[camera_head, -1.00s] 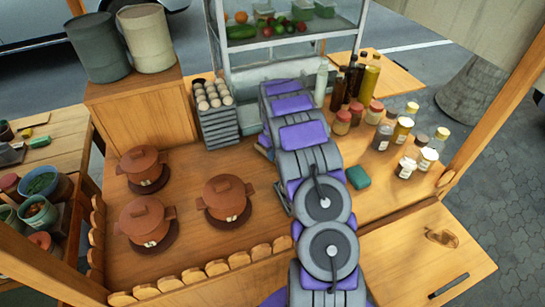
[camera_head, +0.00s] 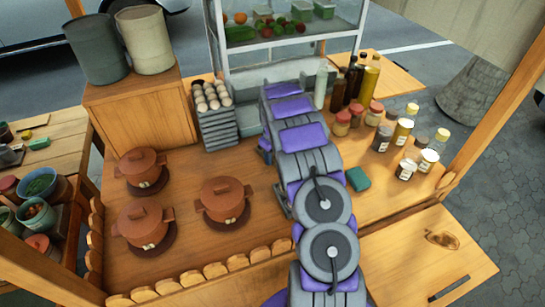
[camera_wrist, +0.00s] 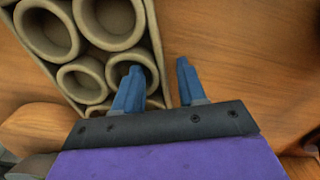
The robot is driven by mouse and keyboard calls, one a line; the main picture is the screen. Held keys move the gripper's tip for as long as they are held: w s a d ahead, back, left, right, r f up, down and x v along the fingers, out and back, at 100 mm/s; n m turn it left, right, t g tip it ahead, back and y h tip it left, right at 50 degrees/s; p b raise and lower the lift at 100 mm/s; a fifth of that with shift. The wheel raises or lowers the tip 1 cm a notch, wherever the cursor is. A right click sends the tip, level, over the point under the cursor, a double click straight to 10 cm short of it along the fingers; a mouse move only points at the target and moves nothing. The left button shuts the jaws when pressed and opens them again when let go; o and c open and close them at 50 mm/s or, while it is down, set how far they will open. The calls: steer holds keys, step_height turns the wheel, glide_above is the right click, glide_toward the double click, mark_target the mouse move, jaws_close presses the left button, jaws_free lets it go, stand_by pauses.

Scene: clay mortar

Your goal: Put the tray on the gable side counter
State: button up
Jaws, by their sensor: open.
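In the wrist view a tan tray (camera_wrist: 156,50) with round, hollow-looking compartments lies at the upper left, over a wooden surface. My gripper (camera_wrist: 158,75) is open, its two blue fingers apart. The left finger overlaps one round compartment and the right finger is outside the tray's edge, over bare wood. I cannot tell whether either finger touches the tray. In the head view my arm hides most of the gripper and whatever is under it. A stack of grey egg trays (camera_head: 219,132) with eggs on top stands left of my arm.
The main counter (camera_head: 180,255) holds several brown pots, bottles, jars and a green block (camera_head: 358,179). A glass case (camera_head: 290,30) stands behind.

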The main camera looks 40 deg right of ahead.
step_height(320, 180, up, 12)
steer(key=p, duration=0.3)
steer(key=s+a+r+m, duration=0.1)
steer(key=s+a+r, duration=1.35)
steer(key=a, duration=0.35)
steer(key=s+a, duration=0.3)
steer(key=s, duration=0.6)
steer(key=s+a+g, duration=0.1)
steer(key=s+a, duration=0.3)
steer(key=s, duration=0.5)
steer(key=s+a, duration=0.4)
steer(key=s, duration=0.6)
steer(key=shift+a+r+m+g, duration=0.15)
steer(key=shift+r+m+g, duration=0.25)
